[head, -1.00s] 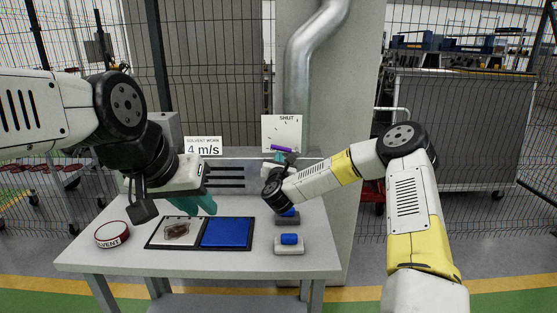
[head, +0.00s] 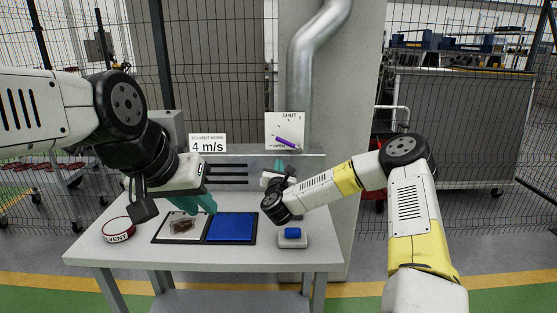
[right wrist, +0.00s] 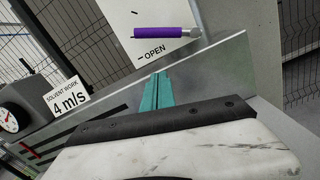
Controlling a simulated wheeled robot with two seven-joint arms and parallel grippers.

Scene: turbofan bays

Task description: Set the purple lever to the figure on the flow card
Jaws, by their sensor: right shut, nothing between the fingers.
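The purple lever (head: 287,142) is on a white plate marked SHUT at the top and OPEN at the bottom. In the head view it slopes down to the right, near the OPEN mark; it also shows in the right wrist view (right wrist: 160,32). The flow card (head: 208,143) reads "SOLVENT WORK 4 m/s". My right gripper (head: 281,165) is just below the lever; its teal fingers (right wrist: 155,90) are together, empty and apart from the lever. My left gripper (head: 205,203) hangs above the table's left part; its finger gap is unclear.
A round gauge (right wrist: 10,120) is at the left edge of the right wrist view. The table holds a solvent tin (head: 118,230), a tray (head: 206,242) with a brown item and a blue pad, and a blue-topped block (head: 292,238). A metal pipe (head: 300,80) rises behind the plate.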

